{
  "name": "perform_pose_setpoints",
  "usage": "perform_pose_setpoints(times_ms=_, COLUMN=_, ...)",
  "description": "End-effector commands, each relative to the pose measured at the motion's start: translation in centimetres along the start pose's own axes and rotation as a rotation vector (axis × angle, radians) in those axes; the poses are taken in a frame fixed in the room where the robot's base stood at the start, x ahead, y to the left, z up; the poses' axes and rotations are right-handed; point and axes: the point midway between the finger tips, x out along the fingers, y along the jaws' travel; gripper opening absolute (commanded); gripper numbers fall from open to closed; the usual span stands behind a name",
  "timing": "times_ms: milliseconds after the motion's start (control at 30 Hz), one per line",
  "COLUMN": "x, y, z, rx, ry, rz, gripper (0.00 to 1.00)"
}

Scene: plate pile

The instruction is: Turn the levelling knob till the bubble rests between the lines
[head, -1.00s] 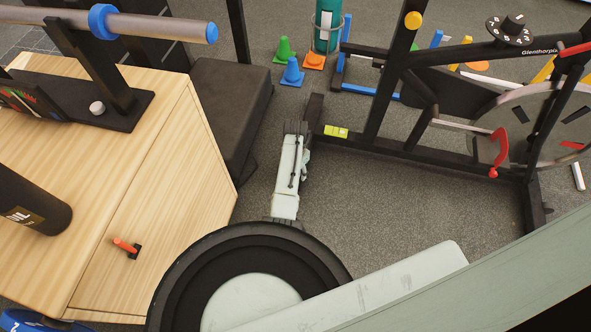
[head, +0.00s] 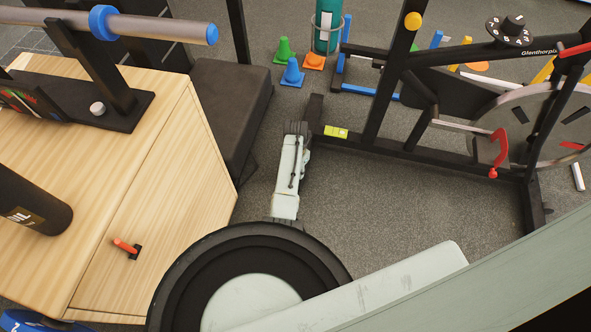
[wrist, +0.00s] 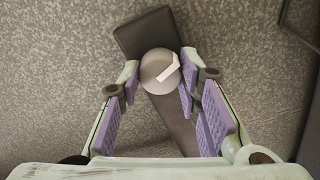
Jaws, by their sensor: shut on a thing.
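The levelling knob (wrist: 154,72) is a round grey disc with a white pointer mark. In the wrist view it sits between the purple-padded fingers of my gripper (wrist: 159,83), which is shut on it. It stands over the dark end of the bike's floor bar. In the head view my gripper (head: 296,128) is at the left end of that bar, and the knob is hidden there. The level vial (head: 336,131) is a small yellow-green block on the bar, just right of my gripper. Its lines and bubble are too small to read.
The exercise bike's frame (head: 440,158) stands to the right. A black padded block (head: 230,100) and a wooden box (head: 150,190) stand to the left. Grey floor is open around the bar.

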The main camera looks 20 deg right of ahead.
Motion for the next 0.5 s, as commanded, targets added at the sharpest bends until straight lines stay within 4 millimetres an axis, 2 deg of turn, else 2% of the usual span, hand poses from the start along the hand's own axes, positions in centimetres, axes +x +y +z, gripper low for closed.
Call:
perform_pose_setpoints(times_ms=267, x=-0.16, y=0.02, z=-0.01, rx=-0.158, ry=-0.001, rz=0.001, gripper=0.04)
perform_pose_setpoints(times_ms=500, x=-0.17, y=0.03, z=-0.02, rx=-0.367, ry=-0.001, rz=0.000, gripper=0.04)
